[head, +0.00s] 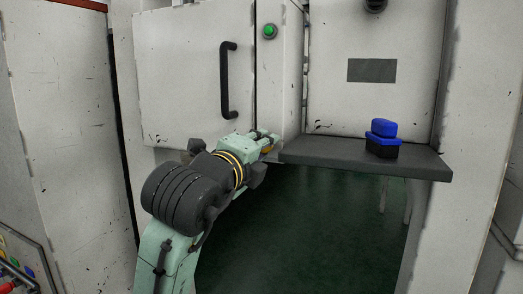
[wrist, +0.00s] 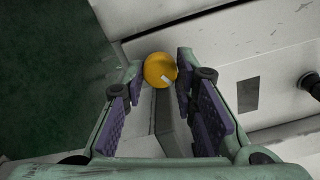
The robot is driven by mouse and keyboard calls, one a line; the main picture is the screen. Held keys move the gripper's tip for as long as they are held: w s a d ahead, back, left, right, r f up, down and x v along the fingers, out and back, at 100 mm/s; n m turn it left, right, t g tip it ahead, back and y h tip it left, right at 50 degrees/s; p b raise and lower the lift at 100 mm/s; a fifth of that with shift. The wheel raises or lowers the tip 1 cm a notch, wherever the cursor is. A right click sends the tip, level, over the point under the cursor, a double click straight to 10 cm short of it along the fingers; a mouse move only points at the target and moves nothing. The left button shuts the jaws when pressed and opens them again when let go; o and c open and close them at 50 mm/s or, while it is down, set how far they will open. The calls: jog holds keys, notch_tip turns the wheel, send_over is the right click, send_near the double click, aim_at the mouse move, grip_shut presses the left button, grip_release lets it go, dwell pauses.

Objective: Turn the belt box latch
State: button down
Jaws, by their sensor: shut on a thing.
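The belt box latch is a round yellow knob (wrist: 158,67) with a short white mark, seen between my fingertips in the wrist view. In the head view only a small yellow bit (head: 267,150) of it shows, beside my fingers. My gripper (head: 272,143) reaches to the lower edge of the white cabinet, left of the dark shelf. In the wrist view my gripper (wrist: 161,75) has its purple pads on both sides of the knob and is shut on it. The pads hide part of the knob's sides.
A white door with a black handle (head: 225,80) is above my arm. A green button (head: 269,31) sits on the post beside it. A dark shelf (head: 330,155) juts out at right, holding a blue and black object (head: 381,137). Open green floor (head: 310,220) lies below the shelf.

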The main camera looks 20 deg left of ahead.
dwell(0.4)
jog(key=c, duration=1.6)
grip_release()
jog(key=shift+o, duration=0.2)
jog(key=shift+s, duration=0.1)
jog(key=s, duration=1.2)
jog(key=shift+a, duration=0.2)
